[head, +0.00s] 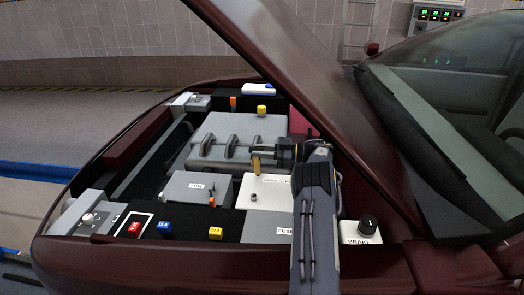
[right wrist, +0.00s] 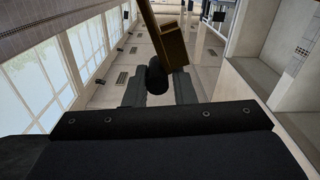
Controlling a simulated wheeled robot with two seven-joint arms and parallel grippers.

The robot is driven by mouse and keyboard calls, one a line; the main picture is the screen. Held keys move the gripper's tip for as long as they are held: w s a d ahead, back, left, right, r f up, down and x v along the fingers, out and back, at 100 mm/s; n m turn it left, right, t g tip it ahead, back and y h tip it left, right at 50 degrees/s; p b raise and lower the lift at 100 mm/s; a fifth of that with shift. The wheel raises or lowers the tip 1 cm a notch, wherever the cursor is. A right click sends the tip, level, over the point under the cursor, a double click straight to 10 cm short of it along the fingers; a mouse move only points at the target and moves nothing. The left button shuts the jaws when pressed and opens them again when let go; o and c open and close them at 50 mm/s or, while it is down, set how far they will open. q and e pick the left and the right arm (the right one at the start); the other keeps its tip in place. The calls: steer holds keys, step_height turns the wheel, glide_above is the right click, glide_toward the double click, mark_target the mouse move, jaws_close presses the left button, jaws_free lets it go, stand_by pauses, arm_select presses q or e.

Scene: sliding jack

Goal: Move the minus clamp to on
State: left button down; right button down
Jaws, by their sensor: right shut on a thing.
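My right gripper (head: 272,153) reaches in over the open engine bay from the lower right. It is shut on the brown-yellow minus clamp (head: 256,164), which hangs just left of the fingertips. The clamp (right wrist: 170,38) also shows in the right wrist view, with a black round part (right wrist: 157,76) between the fingers (right wrist: 158,92). Below the clamp is a white-topped battery box (head: 267,194) with a small dark post (head: 253,197). The clamp looks above and apart from the post. My arm hides the box's right side. My left gripper is not in view.
The raised hood (head: 290,75) slants close over my right arm. A grey AIR box (head: 190,188) with an orange lever (head: 211,198) stands left of the battery box. A BRAKE knob (head: 368,224) is to the right. Coloured fuses (head: 165,227) sit in front.

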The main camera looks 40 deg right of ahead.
steer(key=shift+s+a+f+n+b, duration=0.5)
steer(key=shift+s+a+f, duration=0.25)
steer(key=shift+a, duration=0.2)
steer(key=shift+s+a+f+n+b, duration=0.4)
steer(key=shift+s+a+f+n, duration=0.15)
steer(key=shift+s+a, duration=0.35)
steer(key=c, duration=1.3)
jaws_free()
steer(key=shift+a, duration=0.1)
